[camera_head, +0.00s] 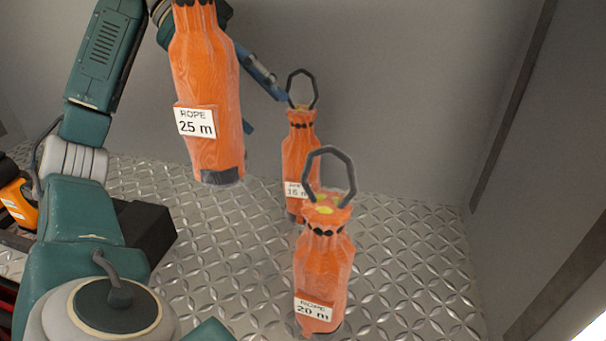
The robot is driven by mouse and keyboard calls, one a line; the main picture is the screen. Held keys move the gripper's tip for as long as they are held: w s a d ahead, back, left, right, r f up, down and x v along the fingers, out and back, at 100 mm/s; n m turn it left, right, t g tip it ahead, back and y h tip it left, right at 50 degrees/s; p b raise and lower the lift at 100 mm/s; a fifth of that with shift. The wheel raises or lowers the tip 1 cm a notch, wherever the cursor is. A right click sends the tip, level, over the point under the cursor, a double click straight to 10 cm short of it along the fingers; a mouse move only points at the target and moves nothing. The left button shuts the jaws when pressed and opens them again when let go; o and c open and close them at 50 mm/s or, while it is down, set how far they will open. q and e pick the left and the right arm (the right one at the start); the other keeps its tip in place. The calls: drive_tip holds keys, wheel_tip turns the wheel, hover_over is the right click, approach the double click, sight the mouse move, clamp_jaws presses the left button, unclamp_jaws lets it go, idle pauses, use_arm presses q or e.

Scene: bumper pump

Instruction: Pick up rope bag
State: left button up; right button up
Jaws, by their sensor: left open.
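Three orange rope bags are in view. The "ROPE 25 m" bag (207,90) is large and near at upper left, its top cut off by the frame, so what holds it up is not visible. The bag that seems to read 15 m (299,150) stands farther back, its dark loop handle upright. The "ROPE 20 m" bag (322,265) stands in front with a larger dark loop. My left gripper (266,113) is open, partly hidden behind the 25 m bag. Its blue upper finger ends close to the 15 m bag's loop; contact is unclear. My right gripper is not in view.
The floor (400,260) is diamond-plate metal, clear right of the bags. Grey walls (400,90) close off the back and right. A black box (148,228) lies at left behind my arm. An orange and black item (18,205) is at the left edge.

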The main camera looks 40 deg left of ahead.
sight(291, 120)
use_arm(q)
drive_tip(key=x, duration=0.5)
drive_tip(key=shift+w+d, duration=0.1)
drive_tip(key=shift+d, duration=0.4)
drive_tip(key=shift+w+d+f, duration=0.2)
drive_tip(key=shift+d+f, duration=0.1)
drive_tip(key=shift+f, duration=0.05)
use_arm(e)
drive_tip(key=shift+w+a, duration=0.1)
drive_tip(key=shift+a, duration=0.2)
use_arm(q)
drive_tip(key=shift+s, duration=0.1)
drive_tip(key=c, duration=1.7)
drive_tip(key=shift+r, duration=0.15)
clamp_jaws()
drive_tip(key=shift+a, duration=0.1)
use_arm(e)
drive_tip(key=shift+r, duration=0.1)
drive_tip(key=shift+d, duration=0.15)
